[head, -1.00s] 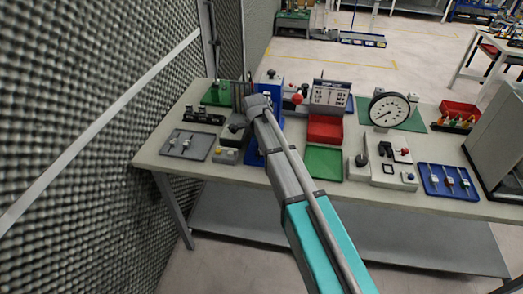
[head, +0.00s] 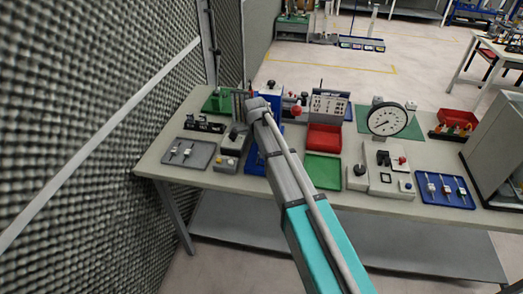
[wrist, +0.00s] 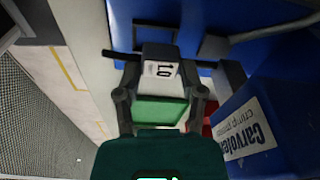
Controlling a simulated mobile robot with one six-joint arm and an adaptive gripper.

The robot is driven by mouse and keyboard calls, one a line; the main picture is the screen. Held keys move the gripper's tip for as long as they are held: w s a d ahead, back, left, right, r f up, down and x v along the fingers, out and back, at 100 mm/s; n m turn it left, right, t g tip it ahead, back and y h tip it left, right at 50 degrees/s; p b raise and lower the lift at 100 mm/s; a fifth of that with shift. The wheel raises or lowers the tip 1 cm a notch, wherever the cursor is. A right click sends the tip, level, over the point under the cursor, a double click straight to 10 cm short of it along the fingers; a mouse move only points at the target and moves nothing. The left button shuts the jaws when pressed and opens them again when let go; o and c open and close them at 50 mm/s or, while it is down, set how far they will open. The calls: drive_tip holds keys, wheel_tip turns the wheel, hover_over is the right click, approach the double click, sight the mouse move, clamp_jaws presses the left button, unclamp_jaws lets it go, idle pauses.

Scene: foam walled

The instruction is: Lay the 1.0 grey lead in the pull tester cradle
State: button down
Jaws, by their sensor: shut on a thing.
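In the wrist view my gripper (wrist: 163,92) is shut on a pale block marked 1.0 (wrist: 160,69) with a green face toward me. I cannot tell whether a grey lead is attached to it. In the head view my arm's end is at the blue crimp machine (head: 268,92), and the fingers are hidden. The machine's labelled blue body (wrist: 258,130) is close on the right in the wrist view. The pull tester with its round dial (head: 387,119) stands at right, with a light grey base (head: 390,182) carrying dark fixtures in front. I cannot make out its cradle clearly.
A grey tray (head: 203,162) with two leads lies at left. A blue tray (head: 431,197) with several leads lies at right. Red (head: 323,138) and green (head: 323,168) bins sit between. A foam wall (head: 80,130) borders the left side, and a grey cabinet (head: 500,140) the right.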

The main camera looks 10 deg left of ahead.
drive_tip(key=s+d+r+p, duration=0.2)
drive_tip(key=s+r+p, duration=0.2)
drive_tip(key=s+r, duration=0.1)
drive_tip(key=s+d+r+p, duration=0.2)
drive_tip(key=s+r+p, duration=0.3)
drive_tip(key=s, duration=0.3)
drive_tip(key=shift+s+d, duration=0.15)
drive_tip(key=shift+d, duration=0.2)
drive_tip(key=shift+f, duration=0.1)
drive_tip(key=shift+f+b, duration=0.7)
